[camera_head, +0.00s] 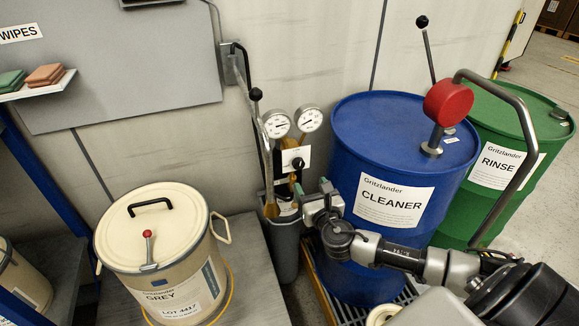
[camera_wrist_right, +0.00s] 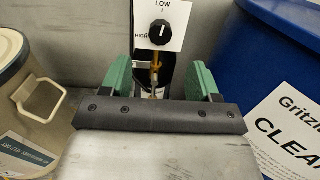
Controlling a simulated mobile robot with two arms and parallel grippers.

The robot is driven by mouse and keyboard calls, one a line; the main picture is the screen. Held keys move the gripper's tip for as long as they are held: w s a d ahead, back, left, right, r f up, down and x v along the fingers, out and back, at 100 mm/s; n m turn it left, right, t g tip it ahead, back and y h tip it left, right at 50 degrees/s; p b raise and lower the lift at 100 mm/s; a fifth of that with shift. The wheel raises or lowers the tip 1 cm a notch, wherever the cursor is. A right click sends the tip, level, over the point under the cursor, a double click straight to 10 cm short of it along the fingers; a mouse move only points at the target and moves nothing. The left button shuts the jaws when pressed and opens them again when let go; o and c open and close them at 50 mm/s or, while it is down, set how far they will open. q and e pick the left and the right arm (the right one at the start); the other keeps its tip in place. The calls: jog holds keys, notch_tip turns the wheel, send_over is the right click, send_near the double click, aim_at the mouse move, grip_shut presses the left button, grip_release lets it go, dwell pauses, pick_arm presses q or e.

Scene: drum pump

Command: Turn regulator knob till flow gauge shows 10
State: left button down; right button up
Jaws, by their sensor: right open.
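The black regulator knob (camera_head: 298,163) sits on a white plate below two round gauges. In the right wrist view the knob (camera_wrist_right: 160,32) shows face-on, under the word LOW, with a partly legible label at its lower left. The left gauge (camera_head: 276,124) and the right gauge (camera_head: 308,118) have white dials. Their readings and which one shows flow are too small to tell. My right gripper (camera_head: 316,197) is open, with green finger pads, just below and in front of the knob. In the right wrist view its fingers (camera_wrist_right: 163,78) are apart and empty, not touching the knob.
The blue CLEANER drum (camera_head: 350,150) stands close right of my right gripper, with the green RINSE drum (camera_head: 500,150) behind it. A cream bucket (camera_head: 165,240) stands at left. A grey bin (camera_head: 287,245) stands under the gauges.

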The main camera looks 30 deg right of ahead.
aim_at(300, 167)
jog(key=x, duration=0.7)
jog(key=shift+w+d, duration=0.1)
jog(key=shift+w, duration=0.25)
jog(key=shift+w+d, duration=0.15)
jog(key=shift+w, duration=0.45)
pick_arm(q)
jog(key=shift+w, duration=0.25)
pick_arm(e)
jog(key=shift+c, duration=0.5)
jog(key=c, duration=0.8)
pick_arm(q)
jog(key=shift+s, duration=0.1)
jog(key=shift+f, duration=0.1)
pick_arm(e)
jog(key=shift+f+m, duration=0.1)
jog(key=shift+m, duration=0.2)
